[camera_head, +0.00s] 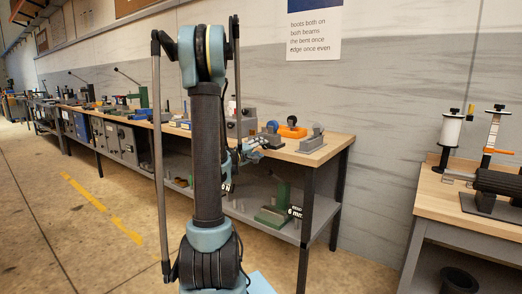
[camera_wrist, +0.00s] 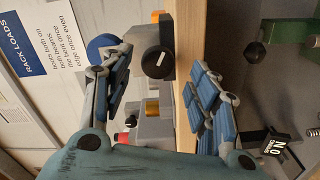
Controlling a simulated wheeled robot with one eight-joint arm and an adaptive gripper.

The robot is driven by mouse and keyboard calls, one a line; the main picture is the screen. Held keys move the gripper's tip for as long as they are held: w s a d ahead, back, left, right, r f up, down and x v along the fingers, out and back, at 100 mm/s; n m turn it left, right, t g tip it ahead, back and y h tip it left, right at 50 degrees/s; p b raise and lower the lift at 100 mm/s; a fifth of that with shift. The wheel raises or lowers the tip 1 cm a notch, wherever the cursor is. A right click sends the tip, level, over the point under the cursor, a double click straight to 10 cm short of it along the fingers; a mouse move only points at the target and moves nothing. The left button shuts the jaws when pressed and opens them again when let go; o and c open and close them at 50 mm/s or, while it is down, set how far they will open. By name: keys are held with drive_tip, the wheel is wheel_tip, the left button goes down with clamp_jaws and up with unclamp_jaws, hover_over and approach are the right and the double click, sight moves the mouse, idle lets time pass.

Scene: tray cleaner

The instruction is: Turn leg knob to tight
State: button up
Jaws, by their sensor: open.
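A round black knob (camera_wrist: 157,65) with a short white mark sits on a grey block (camera_wrist: 146,36) in the wrist view. I take it for the leg knob, though no label on it is readable. My gripper (camera_wrist: 163,68) is open, with one blue-padded finger to each side of the knob in the picture. Nothing is held, and I cannot tell how far the fingertips are from the knob. In the head view my gripper (camera_head: 250,148) is small, at the bench's front edge and partly behind my arm. The knob cannot be picked out there.
The wooden bench (camera_head: 336,146) carries an orange block (camera_head: 292,131) and a grey fixture (camera_head: 312,144) near its right end. A green device (camera_head: 274,214) stands on the lower shelf. Another bench (camera_head: 440,200) is at right. Open floor (camera_head: 60,230) lies at left.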

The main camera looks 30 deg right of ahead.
drive_tip(key=v, duration=0.8)
drive_tip(key=shift+a, duration=0.4)
drive_tip(key=shift+s+f, duration=0.1)
drive_tip(key=shift+s, duration=0.1)
drive_tip(key=s+a+f+g+y, duration=0.1)
drive_tip(key=s+a+f+y, duration=0.4)
drive_tip(key=s+a, duration=0.3)
drive_tip(key=s+a+f+g+y, duration=0.2)
drive_tip(key=s+a+f+y, duration=0.3)
drive_tip(key=s+a, duration=0.4)
drive_tip(key=s+a+f+g+y, duration=0.1)
drive_tip(key=s+a+f+y, duration=0.4)
drive_tip(key=s+a, duration=0.4)
drive_tip(key=a+y, duration=0.1)
drive_tip(key=a, duration=0.6)
drive_tip(key=shift+s+a+f+m+g+y, duration=0.2)
drive_tip(key=shift+a+f+m+g+y, duration=0.1)
drive_tip(key=shift+f, duration=0.05)
